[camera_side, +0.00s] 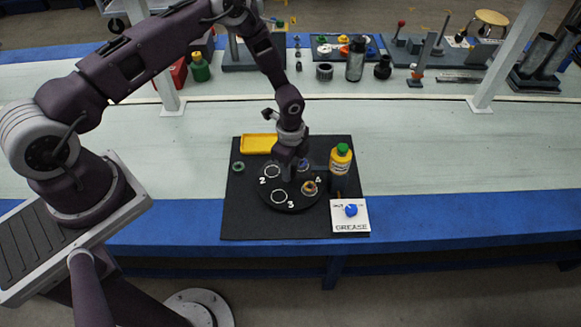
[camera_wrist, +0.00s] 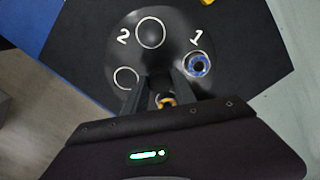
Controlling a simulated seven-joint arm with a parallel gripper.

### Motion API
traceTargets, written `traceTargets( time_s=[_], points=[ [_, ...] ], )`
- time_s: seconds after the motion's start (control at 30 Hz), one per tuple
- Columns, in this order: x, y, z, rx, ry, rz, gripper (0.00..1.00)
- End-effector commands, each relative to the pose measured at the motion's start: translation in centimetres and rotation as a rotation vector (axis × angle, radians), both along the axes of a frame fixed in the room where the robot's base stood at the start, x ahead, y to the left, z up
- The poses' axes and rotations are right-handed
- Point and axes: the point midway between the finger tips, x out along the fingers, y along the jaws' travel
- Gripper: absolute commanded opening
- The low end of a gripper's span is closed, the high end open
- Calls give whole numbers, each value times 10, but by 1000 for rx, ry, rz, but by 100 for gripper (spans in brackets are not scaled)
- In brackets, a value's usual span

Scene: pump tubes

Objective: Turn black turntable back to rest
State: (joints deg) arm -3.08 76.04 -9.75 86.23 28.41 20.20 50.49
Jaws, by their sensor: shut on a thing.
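The black turntable (camera_side: 293,203) lies on a black mat, with numbered white circles on top. It also shows in the wrist view (camera_wrist: 170,62). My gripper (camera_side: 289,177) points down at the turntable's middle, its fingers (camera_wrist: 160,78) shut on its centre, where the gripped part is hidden. A blue ring part (camera_wrist: 197,66) sits in the circle by number 1. An orange part (camera_side: 309,187) sits in the circle near number 4 and is partly hidden by my fingers in the wrist view. The circles by 2 and 3 look empty.
On the mat (camera_side: 245,222) are a yellow tray (camera_side: 259,144), a small green ring (camera_side: 238,166), a yellow bottle with a green cap (camera_side: 340,165) and a white grease card with a blue blob (camera_side: 350,215). Tools stand along the back. The bench left and right of the mat is clear.

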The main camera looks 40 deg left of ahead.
Motion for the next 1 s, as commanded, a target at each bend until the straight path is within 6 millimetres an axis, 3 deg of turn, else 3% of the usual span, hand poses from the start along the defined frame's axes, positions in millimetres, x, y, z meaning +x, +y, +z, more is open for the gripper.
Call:
traceTargets(
  time_s=[0.5,1.0],
  points=[
    [0,0,1,0,-1,-186,0],
    [1,1,1,1,-1,-232,0]
  ],
)
